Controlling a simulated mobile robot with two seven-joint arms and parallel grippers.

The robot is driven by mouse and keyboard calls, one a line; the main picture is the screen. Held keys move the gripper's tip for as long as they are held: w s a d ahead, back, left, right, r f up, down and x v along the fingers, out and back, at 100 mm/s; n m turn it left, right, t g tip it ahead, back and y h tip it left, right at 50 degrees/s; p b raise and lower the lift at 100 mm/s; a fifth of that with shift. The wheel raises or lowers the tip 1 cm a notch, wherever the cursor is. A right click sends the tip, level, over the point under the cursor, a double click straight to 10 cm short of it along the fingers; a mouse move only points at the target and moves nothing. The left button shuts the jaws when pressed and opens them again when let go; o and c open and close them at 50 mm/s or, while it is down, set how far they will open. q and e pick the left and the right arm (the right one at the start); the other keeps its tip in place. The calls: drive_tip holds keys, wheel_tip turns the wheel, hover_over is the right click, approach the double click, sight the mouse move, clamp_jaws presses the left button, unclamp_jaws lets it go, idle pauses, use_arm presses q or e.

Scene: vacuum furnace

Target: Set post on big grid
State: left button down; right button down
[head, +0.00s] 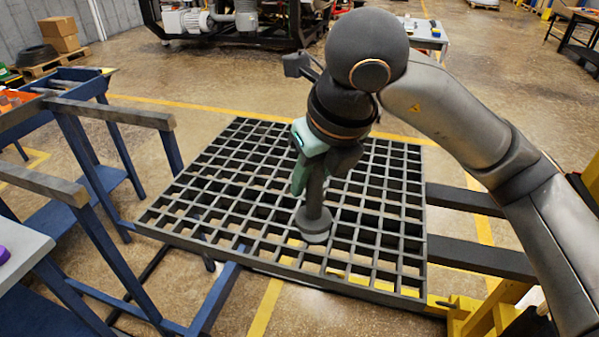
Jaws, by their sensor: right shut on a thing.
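The big grid (200,222) is a dark grey square lattice lying flat across the middle of the head view. The post (314,222) is a dark grey upright rod with a round flanged foot, over the front middle of the grid. My right gripper (309,178), with green fingers, is shut on the upper part of the post. The post stands about upright. I cannot tell whether its foot touches the grid or hangs just above it. My right arm comes in from the right and hides part of the grid's back edge. My left gripper is not in view.
Blue frames with grey top bars (110,113) stand left of the grid. Two dark fork bars (480,260) reach the grid from the right, near a yellow frame (490,315). A pale table corner with a purple thing (4,255) is at lower left. Most of the grid is bare.

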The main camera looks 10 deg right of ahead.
drive_tip(key=shift+w+r+m, duration=0.1)
drive_tip(key=shift+r+m, duration=0.1)
drive_tip(key=shift+m, duration=0.1)
drive_tip(key=shift+w+d+f+b, duration=0.1)
drive_tip(key=shift+d+f+b, duration=0.2)
drive_tip(key=shift+d+f, duration=3.1)
drive_tip(key=shift+w+d+f+b, duration=0.1)
drive_tip(key=shift+d+f+b, duration=0.2)
drive_tip(key=shift+d+f, duration=3.05)
drive_tip(key=shift+d+r, duration=0.2)
drive_tip(key=shift+r, duration=0.1)
drive_tip(key=shift+f, duration=0.15)
drive_tip(key=c, duration=0.7)
unclamp_jaws()
drive_tip(key=shift+s, duration=0.1)
drive_tip(key=shift+o, duration=0.2)
